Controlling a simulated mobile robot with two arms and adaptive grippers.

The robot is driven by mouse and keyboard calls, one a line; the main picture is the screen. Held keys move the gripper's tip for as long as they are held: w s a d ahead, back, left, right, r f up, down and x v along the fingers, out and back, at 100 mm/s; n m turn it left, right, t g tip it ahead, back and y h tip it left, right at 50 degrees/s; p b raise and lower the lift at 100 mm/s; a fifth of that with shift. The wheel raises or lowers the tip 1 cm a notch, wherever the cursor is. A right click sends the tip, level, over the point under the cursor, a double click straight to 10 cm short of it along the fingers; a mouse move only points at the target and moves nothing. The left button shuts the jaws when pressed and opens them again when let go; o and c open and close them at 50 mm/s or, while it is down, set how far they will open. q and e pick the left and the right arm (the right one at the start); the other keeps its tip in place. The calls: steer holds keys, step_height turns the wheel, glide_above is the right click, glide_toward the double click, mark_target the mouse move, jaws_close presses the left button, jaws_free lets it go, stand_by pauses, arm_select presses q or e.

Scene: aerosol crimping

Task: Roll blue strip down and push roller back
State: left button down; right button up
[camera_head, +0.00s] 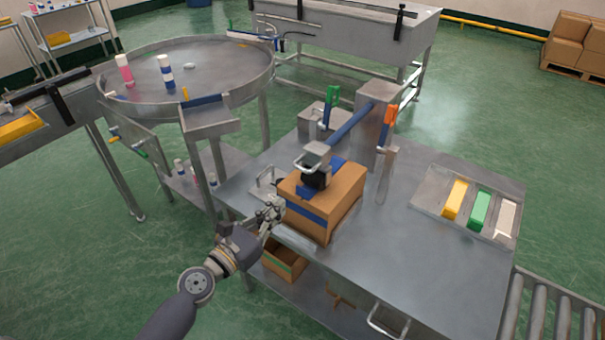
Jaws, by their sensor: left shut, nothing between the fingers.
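A cardboard box (345,203) stands on the steel table. A blue strip (306,212) runs down its front side, and blue also shows on its top near the roller. The roller (316,172), a dark block with a grey handle, sits on the box top at the end of a blue arm (352,124) from a steel post. My left gripper (272,208) is shut and empty beside the left front side of the box, close to the strip's left end. I cannot tell if it touches the box. My right gripper is not in view.
A tray with yellow, green and pale blocks (453,199) lies on the table's right. Green (332,93) and orange (390,114) handles stand behind the box. A round steel table (215,62) with cans is at back left. The table (420,255) is clear right of the box.

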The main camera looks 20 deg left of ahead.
arm_select(q)
steer(key=p, duration=0.1)
glide_toward(320, 169)
steer(key=w, duration=0.3)
steer(key=w+d+f, duration=0.1)
steer(key=w, duration=0.1)
steer(key=shift+w+f, duration=0.1)
steer(key=shift+w, duration=0.1)
steer(key=shift+x, duration=0.8)
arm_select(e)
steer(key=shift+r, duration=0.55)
arm_select(q)
steer(key=x, duration=0.3)
steer(key=shift+w+d+b, duration=0.15)
steer(key=shift+w+b, duration=0.15)
steer(key=shift+b, duration=0.1)
steer(key=shift+w+d+f, duration=0.15)
steer(key=shift+w, duration=0.3)
steer(key=shift+s, duration=0.1)
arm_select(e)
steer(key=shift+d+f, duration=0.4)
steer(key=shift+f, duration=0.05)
arm_select(q)
steer(key=shift+s, duration=0.1)
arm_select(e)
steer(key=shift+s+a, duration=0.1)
